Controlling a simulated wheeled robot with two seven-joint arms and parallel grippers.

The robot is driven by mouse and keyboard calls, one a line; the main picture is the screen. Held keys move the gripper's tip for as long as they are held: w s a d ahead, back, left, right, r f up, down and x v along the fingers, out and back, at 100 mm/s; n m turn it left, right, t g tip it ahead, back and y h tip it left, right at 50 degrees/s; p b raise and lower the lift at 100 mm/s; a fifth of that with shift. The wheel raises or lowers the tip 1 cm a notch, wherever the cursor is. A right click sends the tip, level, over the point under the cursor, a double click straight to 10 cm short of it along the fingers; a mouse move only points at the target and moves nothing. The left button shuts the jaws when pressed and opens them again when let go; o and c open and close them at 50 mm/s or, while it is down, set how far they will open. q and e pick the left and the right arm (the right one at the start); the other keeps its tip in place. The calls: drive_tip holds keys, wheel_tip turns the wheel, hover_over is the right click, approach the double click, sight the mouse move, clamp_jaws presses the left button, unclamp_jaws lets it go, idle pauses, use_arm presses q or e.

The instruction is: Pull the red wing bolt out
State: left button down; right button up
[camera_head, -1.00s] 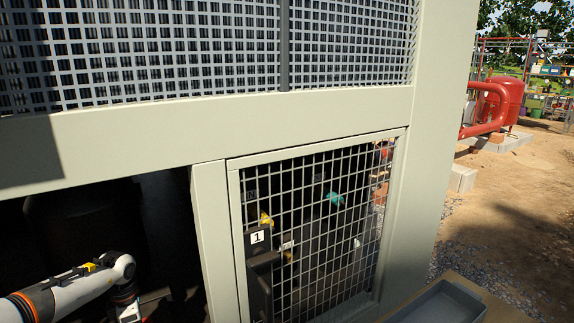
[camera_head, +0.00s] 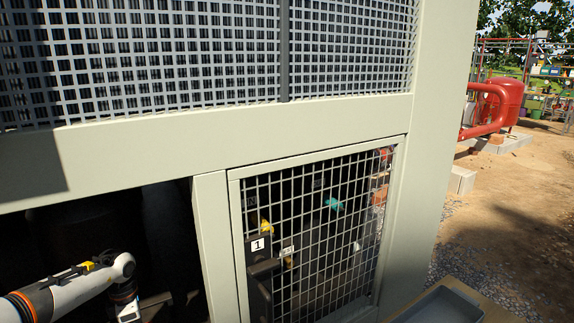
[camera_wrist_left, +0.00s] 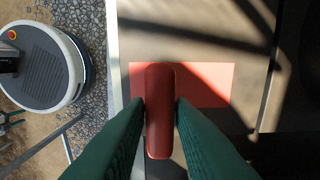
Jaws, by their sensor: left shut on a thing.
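The red wing bolt (camera_wrist_left: 160,110) shows in the left wrist view as a long, rounded red handle. It stands in front of a flat red patch (camera_wrist_left: 207,84). My left gripper (camera_wrist_left: 160,112) has its two green fingers against both sides of the bolt and is shut on it. Whether the bolt's shank is seated or free is hidden. In the head view my left arm comes in at the lower left, in front of the dark opening of the cabinet. Its fingers and the bolt are out of that view. My right gripper is in neither view.
A pale cabinet frame (camera_head: 215,112) surrounds the dark opening. A mesh door (camera_head: 320,235) marked 1 is to its right. A grey tray (camera_head: 440,305) is at the lower right. Gravel and open ground lie further right, with a red tank (camera_head: 508,98) behind.

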use_arm(q)
drive_tip(key=shift+r+p, duration=1.55)
drive_tip(key=shift+r, duration=0.65)
drive_tip(key=c, duration=1.8)
unclamp_jaws()
clamp_jaws()
